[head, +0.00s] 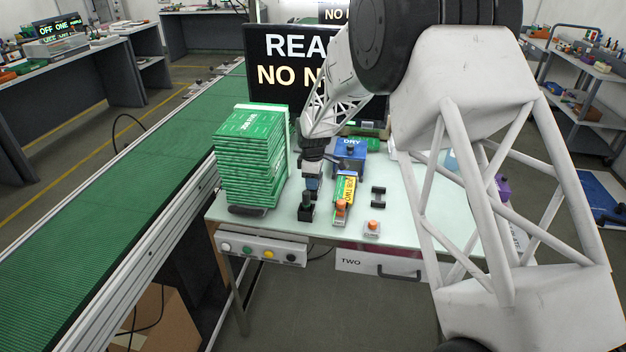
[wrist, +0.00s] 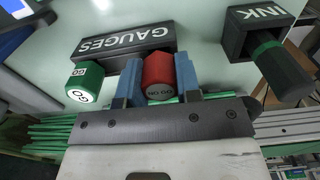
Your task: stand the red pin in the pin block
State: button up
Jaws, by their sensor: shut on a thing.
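In the wrist view the red pin (wrist: 158,75), marked NO GO on its end, is between the two blue fingers of my gripper (wrist: 158,88). My gripper is shut on it. The black pin block (wrist: 128,40), lettered GAUGES, lies just beyond the red pin. The red pin overlaps the block's edge in the picture, and I cannot tell whether it is in the block or above it. A green pin (wrist: 85,78), marked GO, is at the block's left end. In the head view my gripper (head: 312,188) is low over the table, and the red pin is not discernible.
A black INK holder (wrist: 246,35) with a dark, green-banded cylinder (wrist: 281,68) is at the right in the wrist view. In the head view a tall green stack (head: 250,160) stands left of my gripper. A blue DRY box (head: 350,150) and orange-topped items (head: 372,225) are to the right.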

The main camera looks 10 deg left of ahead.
jog(key=o, duration=1)
jog(key=shift+r, duration=3.9)
jog(key=shift+r, duration=0.1)
notch_tip(320, 180, up, 8)
jog(key=shift+f, duration=0.2)
jog(key=shift+d, duration=0.1)
